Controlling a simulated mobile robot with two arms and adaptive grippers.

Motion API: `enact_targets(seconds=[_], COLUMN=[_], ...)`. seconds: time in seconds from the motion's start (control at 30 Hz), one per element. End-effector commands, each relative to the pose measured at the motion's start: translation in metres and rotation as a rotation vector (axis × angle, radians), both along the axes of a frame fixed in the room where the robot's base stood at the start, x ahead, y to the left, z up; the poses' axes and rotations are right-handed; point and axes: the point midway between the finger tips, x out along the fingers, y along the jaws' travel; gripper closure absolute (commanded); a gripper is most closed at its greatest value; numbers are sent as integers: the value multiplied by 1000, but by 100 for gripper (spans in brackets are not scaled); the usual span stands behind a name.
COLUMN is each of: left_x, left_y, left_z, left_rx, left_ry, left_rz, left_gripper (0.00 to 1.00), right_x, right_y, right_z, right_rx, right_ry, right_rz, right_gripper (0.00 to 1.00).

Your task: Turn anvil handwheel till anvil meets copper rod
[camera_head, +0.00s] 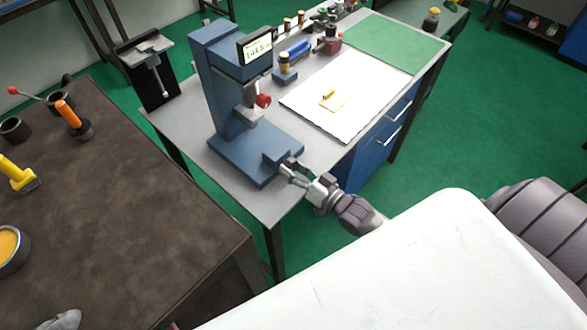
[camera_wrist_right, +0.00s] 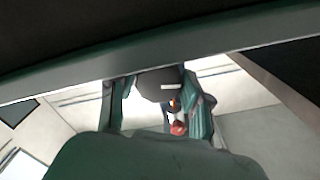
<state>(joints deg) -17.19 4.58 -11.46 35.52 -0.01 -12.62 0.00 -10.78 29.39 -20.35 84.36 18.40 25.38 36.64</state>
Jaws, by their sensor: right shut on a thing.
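The blue bench machine (camera_head: 225,85) stands on the grey table, with a display, a grey spindle part and a red knob (camera_head: 263,101). My right gripper (camera_head: 287,170) is at the front of its base, shut on a small dark part there, which I take for the anvil handwheel. In the right wrist view, a dark round handwheel (camera_wrist_right: 158,84) with a white mark sits between the two fingers. Beyond it show a red part (camera_wrist_right: 179,128) and a small orange-brown spot; I cannot tell if that is the copper rod. The gap at the anvil is too small to see.
A white sheet (camera_head: 315,108) with a yellow item lies right of the machine. A blue-yellow tool (camera_head: 296,50) and several small parts stand behind. A brown bench (camera_head: 120,190) with tools is at left. A grey part at the bottom left edge may be my left arm.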

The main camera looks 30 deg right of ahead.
Motion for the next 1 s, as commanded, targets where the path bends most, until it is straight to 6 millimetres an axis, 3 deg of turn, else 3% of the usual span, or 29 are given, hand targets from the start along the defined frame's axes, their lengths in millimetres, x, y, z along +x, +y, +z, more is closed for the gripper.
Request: enact_targets(seconds=[0.43, 1.0], left_x=[0, 0], left_y=[0, 0], left_z=[-5, -5], left_rx=[0, 0], left_ry=[0, 0], left_rz=[0, 0], left_gripper=[26, 26], right_x=[-1, -1], right_y=[2, 2], right_z=[-1, -1], right_rx=[252, 304], right_ry=[92, 111], right_rz=[1, 0], right_gripper=[85, 85])
